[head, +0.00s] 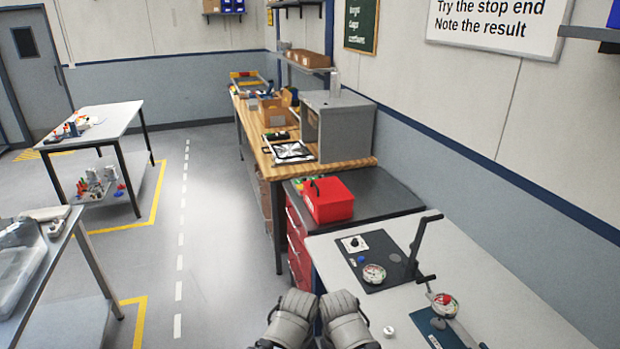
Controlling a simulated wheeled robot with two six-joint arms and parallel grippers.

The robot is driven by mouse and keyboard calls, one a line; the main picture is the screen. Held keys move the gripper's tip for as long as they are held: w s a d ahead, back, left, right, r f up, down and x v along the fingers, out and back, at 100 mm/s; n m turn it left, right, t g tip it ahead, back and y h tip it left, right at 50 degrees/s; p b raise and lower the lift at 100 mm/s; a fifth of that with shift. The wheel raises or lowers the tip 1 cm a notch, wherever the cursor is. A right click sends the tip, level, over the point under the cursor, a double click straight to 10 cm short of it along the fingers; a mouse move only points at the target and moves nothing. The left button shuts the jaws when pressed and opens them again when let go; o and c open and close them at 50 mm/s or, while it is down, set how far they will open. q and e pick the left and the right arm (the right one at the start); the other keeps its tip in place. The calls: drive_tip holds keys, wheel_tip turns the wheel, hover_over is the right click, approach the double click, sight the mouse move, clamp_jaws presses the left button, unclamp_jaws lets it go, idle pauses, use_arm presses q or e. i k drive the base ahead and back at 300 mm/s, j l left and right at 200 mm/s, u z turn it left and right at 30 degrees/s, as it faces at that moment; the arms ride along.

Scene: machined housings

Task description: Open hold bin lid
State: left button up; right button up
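A red bin (328,200) with a closed-looking red top and a dark handle at its left side stands on the dark top of a red drawer cabinet, right of centre. It is the likeliest hold bin, but its label is too small to read. My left gripper (292,318) and my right gripper (345,318) are side by side at the bottom edge, well in front of the bin and apart from it. Both are seen from behind as grey housings. Their fingertips are hidden, so I cannot tell whether they are open.
A pale bench (490,300) on the right carries a black mat (385,262), a lever press and small round parts. A wooden bench (345,167) with a grey box (338,125) stands behind the bin. Tables stand at left. The floor between is clear.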

sight(331, 190)
drive_tip(key=i+j, duration=0.65)
drive_tip(key=i, duration=0.15)
drive_tip(key=i+j+z, duration=0.15)
drive_tip(key=i+j, duration=0.5)
drive_tip(key=i, duration=0.15)
drive_tip(key=z, duration=1.4)
